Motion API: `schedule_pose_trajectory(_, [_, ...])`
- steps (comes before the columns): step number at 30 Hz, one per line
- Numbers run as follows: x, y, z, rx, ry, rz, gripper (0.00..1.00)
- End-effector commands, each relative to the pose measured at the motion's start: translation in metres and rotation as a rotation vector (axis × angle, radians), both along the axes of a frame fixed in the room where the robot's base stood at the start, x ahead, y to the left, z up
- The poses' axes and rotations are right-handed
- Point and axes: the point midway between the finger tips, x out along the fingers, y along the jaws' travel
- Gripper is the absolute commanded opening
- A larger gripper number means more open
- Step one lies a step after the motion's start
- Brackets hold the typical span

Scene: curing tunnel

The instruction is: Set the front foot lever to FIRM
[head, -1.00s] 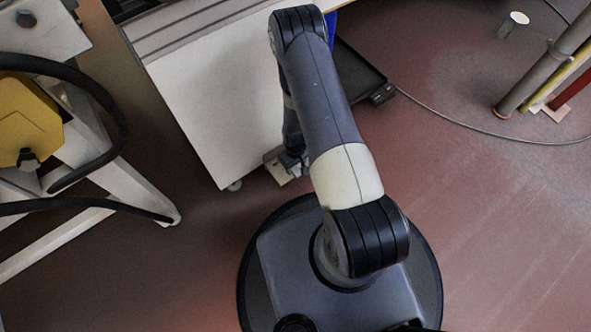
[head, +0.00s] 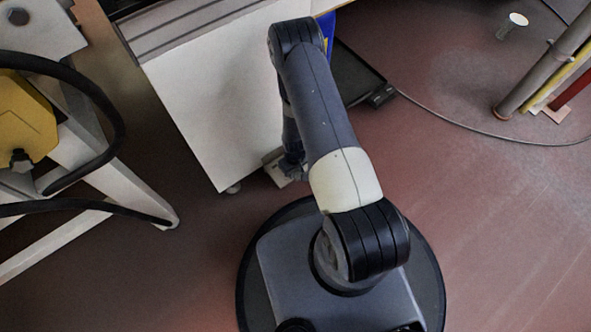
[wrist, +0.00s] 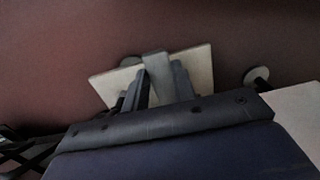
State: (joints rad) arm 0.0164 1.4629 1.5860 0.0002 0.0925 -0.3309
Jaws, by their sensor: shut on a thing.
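The front foot lever appears in the wrist view as a grey bar (wrist: 157,74) standing up in front of a pale plate (wrist: 200,68). My gripper (wrist: 158,90) has a dark finger on each side of the bar and is shut on it. I cannot read any FIRM marking or tell the lever's setting.
The white cabinet (head: 205,105) stands close to my arm, with a small round foot (head: 233,187) below its corner. A white frame with a yellow box (head: 25,118) and black hoses is at left. A cable (head: 450,124) crosses the floor at right; the floor at lower right is clear.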

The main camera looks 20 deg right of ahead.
Motion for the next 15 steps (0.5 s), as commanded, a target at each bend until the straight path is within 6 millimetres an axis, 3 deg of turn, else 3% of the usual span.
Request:
schedule_pose_trajectory(4, [0.0000, 0.0000, 0.0001, 0.000, 0.000, 0.000, 0.03])
schedule_pose_trajectory(15, [-0.0008, 0.0030, -0.0008, 0.000, 0.000, -0.067, 0.03])
